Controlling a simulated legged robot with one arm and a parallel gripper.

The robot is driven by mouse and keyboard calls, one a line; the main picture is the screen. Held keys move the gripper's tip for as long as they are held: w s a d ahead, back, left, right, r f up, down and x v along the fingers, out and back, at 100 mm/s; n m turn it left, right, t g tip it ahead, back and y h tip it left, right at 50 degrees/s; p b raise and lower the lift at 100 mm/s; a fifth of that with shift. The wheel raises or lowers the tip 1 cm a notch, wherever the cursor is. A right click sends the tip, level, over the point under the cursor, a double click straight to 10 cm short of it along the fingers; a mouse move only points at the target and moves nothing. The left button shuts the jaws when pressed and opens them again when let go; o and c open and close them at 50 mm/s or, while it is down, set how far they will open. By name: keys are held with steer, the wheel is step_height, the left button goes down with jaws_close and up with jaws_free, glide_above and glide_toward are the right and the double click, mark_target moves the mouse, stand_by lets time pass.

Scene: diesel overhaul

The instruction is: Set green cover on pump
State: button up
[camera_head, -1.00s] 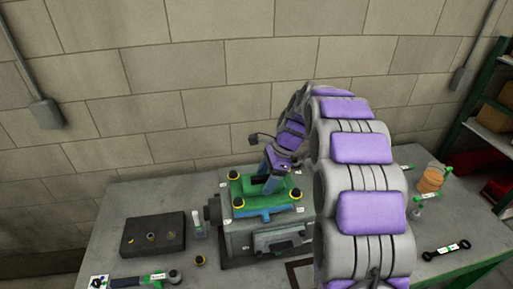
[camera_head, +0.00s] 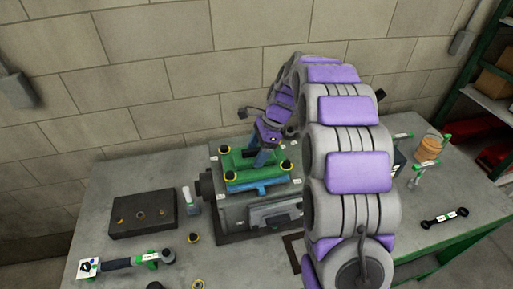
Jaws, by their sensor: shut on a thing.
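The green cover (camera_head: 238,170) lies over the top of the grey pump (camera_head: 248,211) near the middle of the bench. Several black knobs with yellow rings stand at the cover's corners. A blue layer (camera_head: 262,187) shows under its front edge. My gripper (camera_head: 262,157) points down onto the cover from above and is shut on its black middle part (camera_head: 251,153). The fingertips are partly hidden, and I cannot tell whether the cover touches the pump all round. My purple and grey arm hides the pump's right side.
A dark block with holes (camera_head: 143,213) and a small bottle (camera_head: 191,199) stand left of the pump. A tool with a green band (camera_head: 130,262) lies at front left. A black wrench (camera_head: 444,217) and an orange jar (camera_head: 428,148) are at right.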

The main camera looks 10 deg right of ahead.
steer(key=shift+f, duration=0.55)
steer(key=shift+p, duration=1.15)
steer(key=shift+f, duration=0.9)
stand_by(1.1)
steer(key=o, duration=1.3)
steer(key=p+v, duration=0.1)
steer(key=v, duration=1.6)
steer(key=shift+d+r, duration=0.1)
steer(key=shift+r, duration=0.1)
